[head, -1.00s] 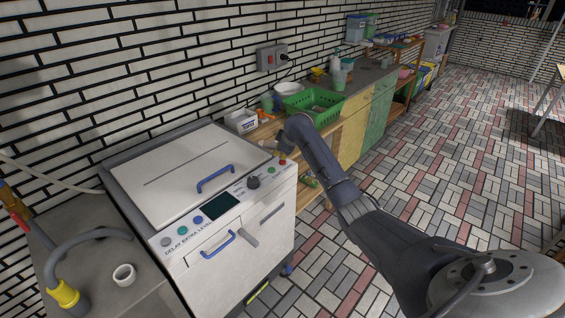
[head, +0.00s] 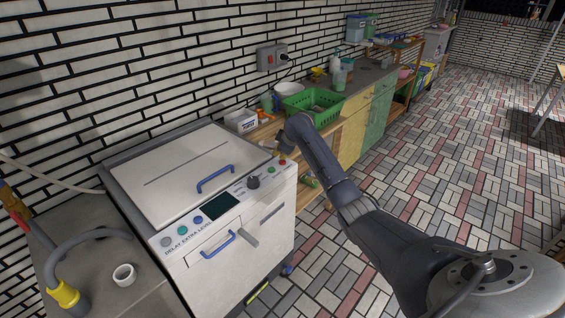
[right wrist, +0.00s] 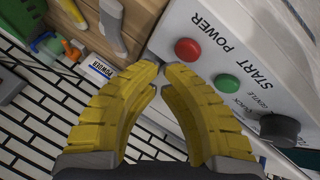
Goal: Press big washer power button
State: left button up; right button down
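The big washer (head: 180,178) is a white top-lid machine with a blue handle and a front control panel. Its red button (right wrist: 188,51), beside the word POWER, is at the panel's right end; the red button also shows in the head view (head: 282,162). The green START button (right wrist: 227,85) is next to it. My right gripper (right wrist: 160,67) has yellow fingers with the tips together and nothing between them. The tips are beside the red button, near the panel's edge, apart from the button in the picture. My left gripper is not in view.
A dark knob (right wrist: 280,129) is further along the panel. A wooden counter beside the washer holds a green basket (head: 313,104) and a white box (head: 241,121). The tiled floor at right is open.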

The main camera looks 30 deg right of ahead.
jog(key=shift+f, duration=0.15)
jog(key=shift+f, duration=0.3)
jog(key=shift+f, duration=0.45)
dwell(1.3)
jog(key=shift+r, duration=0.85)
jog(key=shift+r, duration=0.1)
jog(key=shift+r, duration=2.45)
jog(key=shift+f, duration=0.1)
